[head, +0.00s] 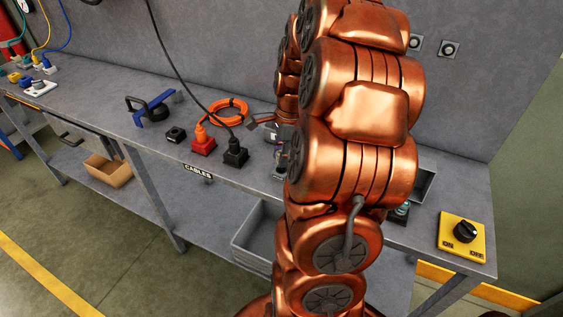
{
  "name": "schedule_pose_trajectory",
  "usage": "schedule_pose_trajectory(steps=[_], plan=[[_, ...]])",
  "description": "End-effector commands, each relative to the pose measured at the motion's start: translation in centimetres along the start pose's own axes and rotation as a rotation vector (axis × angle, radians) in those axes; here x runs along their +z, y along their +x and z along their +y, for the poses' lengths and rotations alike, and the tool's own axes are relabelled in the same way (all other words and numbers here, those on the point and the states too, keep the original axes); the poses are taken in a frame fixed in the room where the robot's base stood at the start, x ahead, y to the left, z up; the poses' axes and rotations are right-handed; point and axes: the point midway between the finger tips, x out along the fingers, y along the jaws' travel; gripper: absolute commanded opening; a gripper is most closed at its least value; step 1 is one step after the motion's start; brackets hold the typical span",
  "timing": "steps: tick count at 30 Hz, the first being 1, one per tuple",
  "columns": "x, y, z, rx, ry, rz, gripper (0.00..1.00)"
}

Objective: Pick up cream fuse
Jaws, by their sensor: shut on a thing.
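My copper-coloured arm rises across the middle of the head view and reaches over the workbench (128,125). Its far end comes down near the back of the bench. I cannot make out a cream fuse anywhere in view.
A yellow on-off switch plate (451,246) is at the right. A grey bin (250,240) stands below.

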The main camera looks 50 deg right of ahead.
Motion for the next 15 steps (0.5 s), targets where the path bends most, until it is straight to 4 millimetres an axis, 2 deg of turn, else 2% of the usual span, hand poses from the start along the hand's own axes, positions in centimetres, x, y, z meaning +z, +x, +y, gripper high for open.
schedule_pose_trajectory(steps=[2, 8, 15], plan=[[0.1, -0.6, -0.1, -0.006, -0.001, 0.002, 0.00], [0.1, -0.7, 1.6, -0.002, 0.001, 0.001, 0.00], [0.1, -0.9, 4.2, -0.002, 0.002, 0.001, 0.00]])
